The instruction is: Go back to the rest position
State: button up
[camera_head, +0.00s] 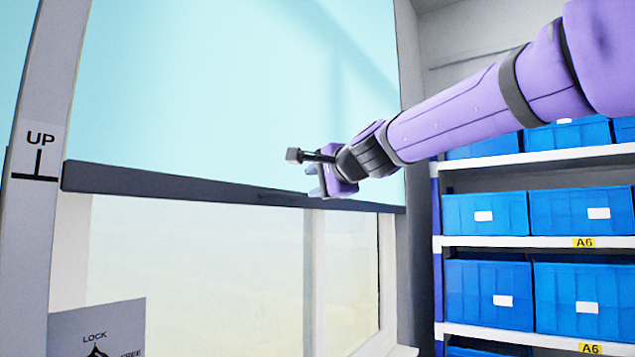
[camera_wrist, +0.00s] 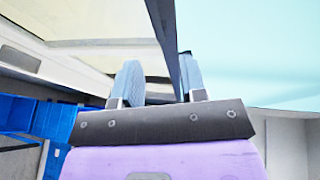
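My gripper (camera_head: 316,183) is at the dark bottom bar (camera_head: 180,187) of a light blue blind (camera_head: 230,90), near the bar's right part. In the wrist view my gripper (camera_wrist: 158,78) has its two blue-grey fingers apart. The dark bar (camera_wrist: 166,40) runs between them, closer to the right finger, with a gap to the left finger. I cannot tell whether the right finger touches the bar. The purple arm is stretched out from the upper right in the head view.
A window (camera_head: 200,270) shows below the bar. A post with an UP mark (camera_head: 40,140) stands at left. A panel (camera_head: 120,318) lettered LOCK and FREE is at lower left, its switch partly cut off. Shelves with blue bins (camera_head: 485,213) stand at right, behind my arm.

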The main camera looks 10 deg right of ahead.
dwell(0.4)
jog(key=s+d+f+n+g+h, duration=0.2)
jog(key=s+d+f+n+g, duration=0.1)
jog(key=s+d+f, duration=0.5)
jog(key=s+d+f+n+g+h, duration=0.3)
jog(key=s+d+f, duration=0.5)
jog(key=s+f, duration=0.4)
jog(key=s+d+f+n+g+h, duration=0.2)
jog(key=s+d+f+n, duration=0.3)
jog(key=s+f, duration=0.5)
jog(key=s+d+g, duration=0.1)
jog(key=s+d, duration=0.1)
jog(key=s, duration=0.2)
jog(key=shift+d+n+h, duration=0.3)
jog(key=shift+d, duration=0.1)
